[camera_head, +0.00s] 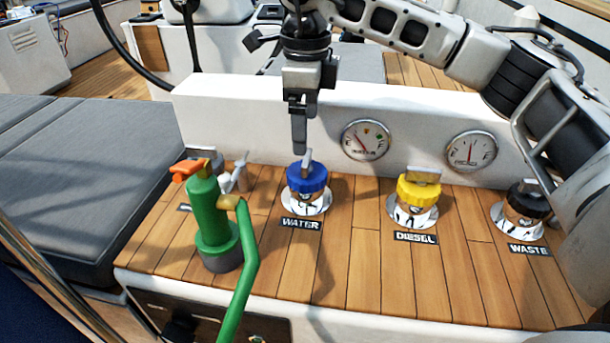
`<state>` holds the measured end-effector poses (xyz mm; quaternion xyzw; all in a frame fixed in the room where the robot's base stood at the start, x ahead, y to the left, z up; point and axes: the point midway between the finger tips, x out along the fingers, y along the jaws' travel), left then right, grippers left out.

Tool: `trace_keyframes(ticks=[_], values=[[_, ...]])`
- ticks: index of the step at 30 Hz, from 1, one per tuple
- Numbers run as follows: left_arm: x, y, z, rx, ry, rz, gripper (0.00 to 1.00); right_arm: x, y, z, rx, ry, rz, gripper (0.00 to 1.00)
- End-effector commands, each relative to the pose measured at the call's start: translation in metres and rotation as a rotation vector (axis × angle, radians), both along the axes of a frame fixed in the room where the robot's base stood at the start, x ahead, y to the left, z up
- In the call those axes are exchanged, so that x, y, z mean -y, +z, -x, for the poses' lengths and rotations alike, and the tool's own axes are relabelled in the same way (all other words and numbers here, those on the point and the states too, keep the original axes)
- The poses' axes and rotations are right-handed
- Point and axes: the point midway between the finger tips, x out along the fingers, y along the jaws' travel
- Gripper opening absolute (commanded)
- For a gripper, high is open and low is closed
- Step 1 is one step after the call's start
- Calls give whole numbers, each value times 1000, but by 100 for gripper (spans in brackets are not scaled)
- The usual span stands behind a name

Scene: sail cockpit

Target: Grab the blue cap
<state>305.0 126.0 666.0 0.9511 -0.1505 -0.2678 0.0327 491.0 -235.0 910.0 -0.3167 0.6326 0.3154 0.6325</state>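The blue cap (307,177) sits on a chrome fitting behind the WATER label (300,224) on the wooden deck top. A grey upright tab stands on top of the cap. My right gripper (299,148) comes in from above, its fingers pointing down. Its tips are just above the cap, close to the tab; I cannot tell whether they touch it. The fingers are seen edge-on and overlap, so the gap between them is hidden. My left gripper is not in view.
A green hose nozzle (208,215) with an orange top stands left of the blue cap. The yellow cap (419,190) and black cap (527,201) are to the right. Two round gauges (365,140) are set in the white wall behind. Grey cushions (80,170) lie at left.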

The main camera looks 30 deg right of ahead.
Motion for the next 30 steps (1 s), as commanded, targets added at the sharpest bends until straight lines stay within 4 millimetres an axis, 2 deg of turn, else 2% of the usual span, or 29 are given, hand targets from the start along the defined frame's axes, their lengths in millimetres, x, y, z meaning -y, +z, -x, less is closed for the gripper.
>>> trace_keyframes(ticks=[1,4,13,21,30], values=[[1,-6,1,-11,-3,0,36,0,-14,1,-5,0,1,92],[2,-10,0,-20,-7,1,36,0,-30,1,-3,0,0,92],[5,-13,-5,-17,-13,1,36,0,-54,2,-2,0,0,92],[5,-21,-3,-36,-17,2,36,0,-92,6,-2,0,-1,92],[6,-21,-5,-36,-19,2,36,0,-98,5,0,0,-1,92]])
